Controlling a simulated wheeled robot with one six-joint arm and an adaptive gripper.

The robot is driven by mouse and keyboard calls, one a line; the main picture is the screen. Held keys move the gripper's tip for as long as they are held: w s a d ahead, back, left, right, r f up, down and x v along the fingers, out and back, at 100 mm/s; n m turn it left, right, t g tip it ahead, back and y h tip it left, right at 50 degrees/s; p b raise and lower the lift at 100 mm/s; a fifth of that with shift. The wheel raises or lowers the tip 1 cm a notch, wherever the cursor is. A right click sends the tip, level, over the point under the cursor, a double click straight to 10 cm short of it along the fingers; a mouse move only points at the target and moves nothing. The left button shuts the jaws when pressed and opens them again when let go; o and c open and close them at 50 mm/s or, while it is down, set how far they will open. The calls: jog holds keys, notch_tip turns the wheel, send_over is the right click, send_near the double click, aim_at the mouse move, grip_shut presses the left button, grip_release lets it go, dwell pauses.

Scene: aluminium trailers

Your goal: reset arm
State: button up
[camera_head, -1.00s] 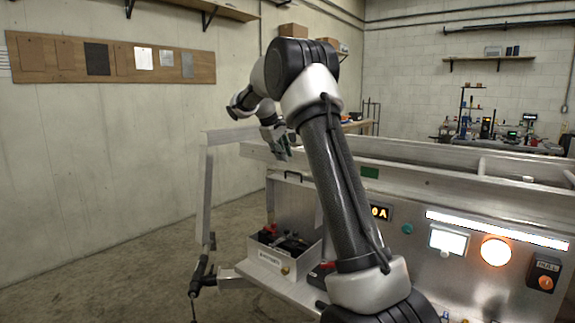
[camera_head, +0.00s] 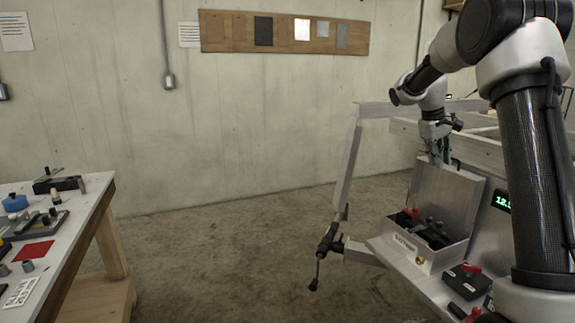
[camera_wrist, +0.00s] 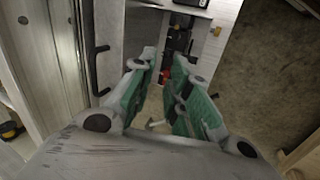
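My gripper (camera_head: 440,150) hangs from my arm at the right of the head view, pointing down above the trailer's open box. In the wrist view my gripper (camera_wrist: 165,100) shows two green-padded fingers standing apart with nothing between them. Below the fingers is the open metal box (camera_wrist: 198,20) with dark items and a bit of red inside. In the head view this box (camera_head: 405,243) sits on the trailer's side shelf, with its lid raised behind it.
A workbench (camera_head: 88,205) with tools and a red square stands at the left. The trailer frame (camera_head: 347,175) is at the right, with a handled lever (camera_head: 325,243) sticking out. A black box with a red knob (camera_head: 467,280) sits on the shelf. The concrete floor (camera_head: 240,260) between is clear.

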jog(key=s+a+m+t+y, duration=0.1)
jog(key=s+a, duration=0.3)
jog(key=s, duration=0.9)
jog(key=s+a+r+t+y, duration=0.1)
jog(key=s+a, duration=0.4)
jog(key=s, duration=0.8)
jog(key=s+a+r+m+t+y, duration=0.1)
jog(key=s+a, duration=0.3)
jog(key=s, duration=0.9)
jog(key=shift+s+a+r+m+t+y, duration=0.2)
jog(key=shift+m+t+y, duration=0.1)
jog(key=shift+y, duration=0.3)
